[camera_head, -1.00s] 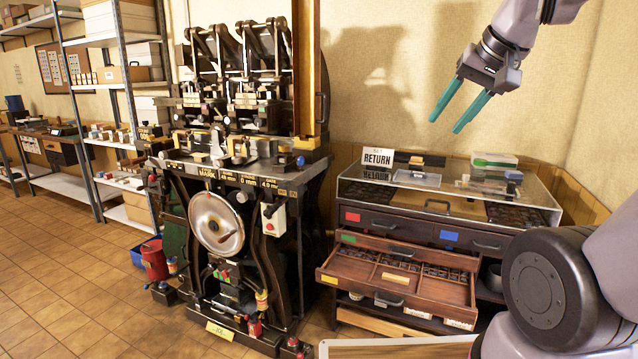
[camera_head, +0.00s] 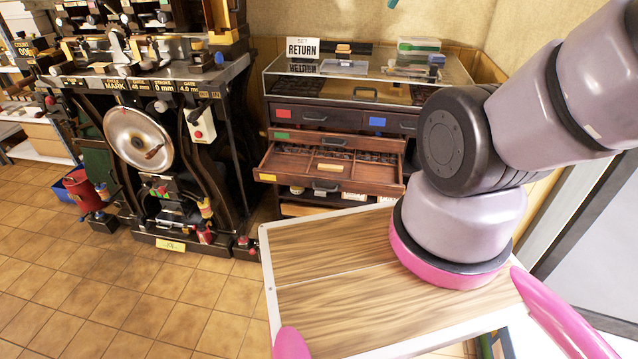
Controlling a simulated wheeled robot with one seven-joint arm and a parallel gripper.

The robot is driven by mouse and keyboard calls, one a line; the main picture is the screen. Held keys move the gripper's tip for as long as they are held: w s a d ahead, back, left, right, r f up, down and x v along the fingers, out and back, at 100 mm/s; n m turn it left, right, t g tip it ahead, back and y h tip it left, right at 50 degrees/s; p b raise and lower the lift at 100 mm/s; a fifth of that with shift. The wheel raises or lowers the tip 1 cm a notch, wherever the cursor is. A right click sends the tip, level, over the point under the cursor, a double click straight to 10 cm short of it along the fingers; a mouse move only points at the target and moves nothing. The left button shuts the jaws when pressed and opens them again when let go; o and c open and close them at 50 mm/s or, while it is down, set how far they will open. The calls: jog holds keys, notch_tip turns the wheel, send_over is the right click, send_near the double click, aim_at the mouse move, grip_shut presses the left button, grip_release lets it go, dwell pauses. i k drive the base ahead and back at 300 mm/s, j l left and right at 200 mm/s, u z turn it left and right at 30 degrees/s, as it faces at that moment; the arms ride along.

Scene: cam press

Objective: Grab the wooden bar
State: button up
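No single thing stands out clearly as the wooden bar. A small light-wood piece (camera_head: 333,168) lies in the middle of the open drawer (camera_head: 290,172) of the dark cabinet. Another small orange-wood piece (camera_head: 343,49) is on the cabinet's glass top, beside the RETURN sign. Of my gripper (camera_head: 393,3), only a teal fingertip shows at the top edge of the view. It is above and apart from the cabinet. The rest of it is out of frame, so its opening does not show.
A black press (camera_head: 155,130) with a round metal disc stands left of the cabinet. The RETURN sign (camera_head: 302,47) and a green-and-white box (camera_head: 418,46) are on the glass top (camera_head: 300,70). Tiled floor (camera_head: 110,290) is free in front of the press. My arm hides the cabinet's right side.

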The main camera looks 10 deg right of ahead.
aim_at(324, 166)
jog(key=z, duration=0.45)
jog(key=i+z, duration=0.1)
jog(key=z, duration=0.3)
jog(key=j+z, duration=0.1)
jog(key=z, duration=0.35)
jog(key=i+z, duration=0.1)
jog(key=z, duration=0.3)
jog(key=i+j, duration=0.15)
jog(key=j, duration=0.2)
jog(key=i+j, duration=0.2)
jog(key=j, duration=0.15)
jog(key=i+j, duration=0.15)
jog(key=j, duration=0.15)
jog(key=i+j+z, duration=0.1)
jog(key=j, duration=0.25)
jog(key=i, duration=0.1)
